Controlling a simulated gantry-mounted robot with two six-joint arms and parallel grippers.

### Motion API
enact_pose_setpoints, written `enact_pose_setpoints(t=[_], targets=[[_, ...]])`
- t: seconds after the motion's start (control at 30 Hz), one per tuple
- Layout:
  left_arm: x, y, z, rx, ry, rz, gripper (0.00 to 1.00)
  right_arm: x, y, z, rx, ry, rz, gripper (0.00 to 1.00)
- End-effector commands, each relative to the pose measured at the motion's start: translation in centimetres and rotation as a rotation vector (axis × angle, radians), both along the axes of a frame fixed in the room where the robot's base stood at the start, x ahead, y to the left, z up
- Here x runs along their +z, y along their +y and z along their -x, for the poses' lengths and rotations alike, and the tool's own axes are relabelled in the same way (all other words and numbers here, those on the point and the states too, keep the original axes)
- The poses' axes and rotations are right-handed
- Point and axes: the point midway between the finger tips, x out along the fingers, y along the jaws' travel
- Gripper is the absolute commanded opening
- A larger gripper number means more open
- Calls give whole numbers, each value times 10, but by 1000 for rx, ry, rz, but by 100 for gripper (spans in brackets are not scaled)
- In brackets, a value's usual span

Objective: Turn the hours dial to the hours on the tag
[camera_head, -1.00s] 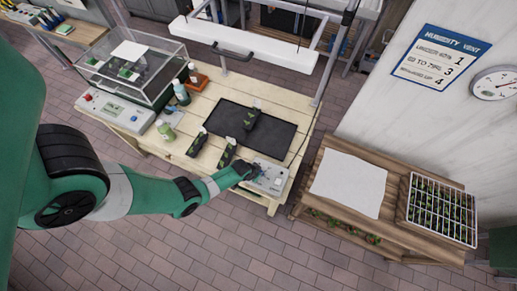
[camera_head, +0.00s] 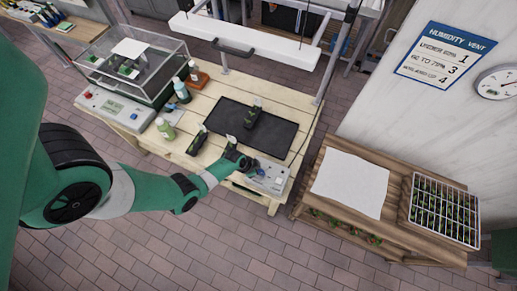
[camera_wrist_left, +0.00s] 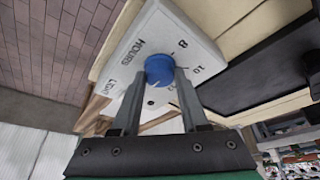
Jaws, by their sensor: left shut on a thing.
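The white control box (camera_head: 268,178) sits at the front right of the wooden table. In the left wrist view its face (camera_wrist_left: 195,45) shows the word HOURS, a scale with 8 and 10, and the word LIGHT farther left. The blue hours dial (camera_wrist_left: 159,66) stands on that face. My left gripper (camera_wrist_left: 160,78) is shut on the dial, one finger on each side; in the head view the gripper (camera_head: 246,163) covers the dial. White tags stand on dark plant trays (camera_head: 197,144) and (camera_head: 252,117); their writing is too small to read. My right gripper is not in view.
A black mat (camera_head: 275,132) lies behind the box. Bottles (camera_head: 182,91) and a clear-lidded case (camera_head: 130,70) stand at the left. A second wooden table (camera_head: 322,205) with white paper (camera_head: 350,183) and a seedling rack (camera_head: 444,208) stands to the right.

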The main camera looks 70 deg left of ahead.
Motion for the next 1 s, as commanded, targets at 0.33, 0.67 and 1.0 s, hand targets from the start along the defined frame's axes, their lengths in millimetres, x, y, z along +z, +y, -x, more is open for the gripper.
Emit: enact_pose_setpoints(t=[0.33, 0.67, 1.0], targets=[[0, 0, 0, -2, 1, -1, 67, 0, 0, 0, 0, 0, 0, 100], [1, 0, 1, 0, 1, 0, 74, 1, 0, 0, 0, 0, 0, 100], [58, -1, 22, 2, -1, -2, 74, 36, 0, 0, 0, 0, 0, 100]])
